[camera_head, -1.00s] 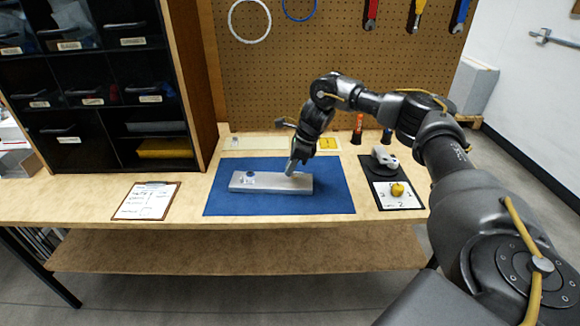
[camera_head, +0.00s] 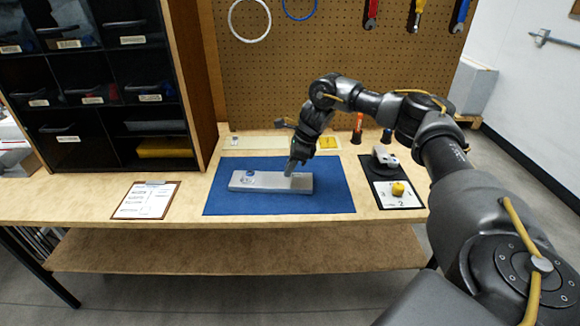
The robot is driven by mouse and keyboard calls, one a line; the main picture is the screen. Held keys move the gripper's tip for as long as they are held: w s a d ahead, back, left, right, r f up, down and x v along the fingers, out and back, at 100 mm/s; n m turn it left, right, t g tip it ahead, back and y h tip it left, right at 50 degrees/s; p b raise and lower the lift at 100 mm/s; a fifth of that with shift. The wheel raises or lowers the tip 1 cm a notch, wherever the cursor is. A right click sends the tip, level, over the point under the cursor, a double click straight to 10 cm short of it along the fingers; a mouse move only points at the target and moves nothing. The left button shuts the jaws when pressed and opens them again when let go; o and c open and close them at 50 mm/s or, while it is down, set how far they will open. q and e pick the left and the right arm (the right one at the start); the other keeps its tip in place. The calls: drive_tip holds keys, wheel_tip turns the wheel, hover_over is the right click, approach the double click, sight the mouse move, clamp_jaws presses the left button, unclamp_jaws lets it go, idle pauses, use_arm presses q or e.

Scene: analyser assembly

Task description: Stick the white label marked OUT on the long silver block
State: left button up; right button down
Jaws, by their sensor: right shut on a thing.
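The long silver block (camera_head: 262,188) lies flat on the blue mat (camera_head: 330,203), with a small round feature near its left end. My right gripper (camera_head: 291,171) points down at the right part of the block, with its fingertips at or just over the top face; I cannot tell whether they touch it. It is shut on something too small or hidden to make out. I cannot make out the white OUT label or its lettering. My left gripper is not in view.
A clipboard (camera_head: 146,200) lies left of the mat. Right of it, a dark board (camera_head: 380,172) carries a grey device (camera_head: 385,157) and a white card with a yellow piece (camera_head: 398,189). An orange-capped bottle (camera_head: 357,128) stands behind. A black bin rack (camera_head: 108,80) stands at the left.

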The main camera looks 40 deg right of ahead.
drive_tip(key=shift+a, duration=0.1)
drive_tip(key=shift+w+f, duration=0.1)
drive_tip(key=shift+f, duration=0.5)
idle(0.5)
idle(0.3)
drive_tip(key=shift+p, duration=0.35)
drive_tip(key=shift+f, duration=0.8)
idle(1.0)
drive_tip(key=shift+f, duration=0.15)
drive_tip(key=shift+p, duration=0.3)
idle(0.5)
drive_tip(key=shift+f, duration=0.1)
idle(0.7)
idle(0.3)
